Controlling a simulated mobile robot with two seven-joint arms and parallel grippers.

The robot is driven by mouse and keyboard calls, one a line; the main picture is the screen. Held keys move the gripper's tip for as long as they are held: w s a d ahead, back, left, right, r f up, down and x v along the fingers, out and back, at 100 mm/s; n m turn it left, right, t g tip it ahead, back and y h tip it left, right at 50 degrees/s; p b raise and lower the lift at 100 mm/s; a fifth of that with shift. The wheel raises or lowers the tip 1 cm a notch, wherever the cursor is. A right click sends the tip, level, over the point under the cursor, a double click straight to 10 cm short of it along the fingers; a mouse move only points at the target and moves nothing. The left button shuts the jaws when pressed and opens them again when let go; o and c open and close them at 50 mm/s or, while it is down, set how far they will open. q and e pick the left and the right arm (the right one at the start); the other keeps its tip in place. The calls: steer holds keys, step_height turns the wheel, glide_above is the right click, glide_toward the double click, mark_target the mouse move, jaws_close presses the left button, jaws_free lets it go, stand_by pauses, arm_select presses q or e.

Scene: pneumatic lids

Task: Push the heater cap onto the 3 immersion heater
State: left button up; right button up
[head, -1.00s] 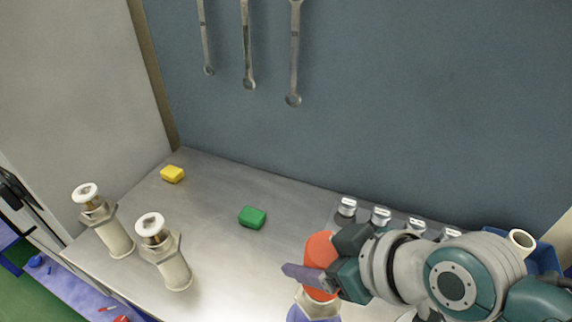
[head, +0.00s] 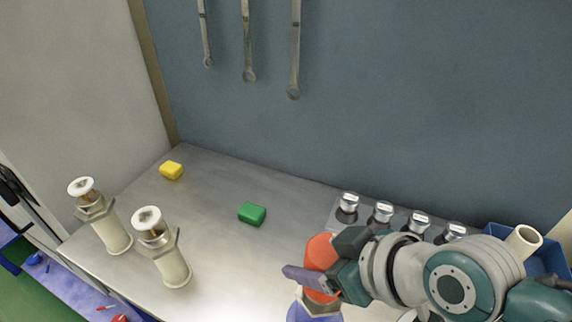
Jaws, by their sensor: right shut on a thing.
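Two cream immersion heaters with metal hex collars and white-topped heads stand at the left of the bench, the far left one (head: 104,222) and the one beside it (head: 165,252). A third heater (head: 317,304) is at the bottom centre, with its hex collar showing below a red-orange cap (head: 320,252). My right gripper (head: 318,274) is shut on this cap, which is at the top of that heater. The fingers hide part of the cap, so I cannot tell how fully it is seated. My left gripper is not in view.
A grey rack with several metal-topped pieces (head: 383,212) stands behind my right arm. A blue bin (head: 552,255) holding a cream tube is at the right. A green block (head: 252,214) and a yellow block (head: 171,170) lie on the metal bench (head: 215,185). Wrenches (head: 248,45) hang on the wall.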

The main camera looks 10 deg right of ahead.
steer(key=shift+f+b, duration=1.15)
steer(key=shift+f, duration=0.2)
steer(key=o, duration=1.3)
steer(key=shift+s+d+r, duration=0.2)
steer(key=shift+s+r, duration=0.05)
steer(key=shift+r, duration=0.1)
steer(key=p+v, duration=0.2)
steer(key=v, duration=0.7)
steer(key=shift+s, duration=0.1)
steer(key=s+d+r+m+g+h, duration=0.2)
steer(key=s+d, duration=0.1)
steer(key=s, duration=0.3)
steer(key=s+d+r+m+g+h, duration=0.2)
steer(key=s+r+m+h, duration=0.1)
steer(key=s, duration=0.3)
step_height(320, 180, up, 24)
steer(key=p, duration=2.4)
steer(key=shift+d+p, duration=0.2)
steer(key=shift+p, duration=0.1)
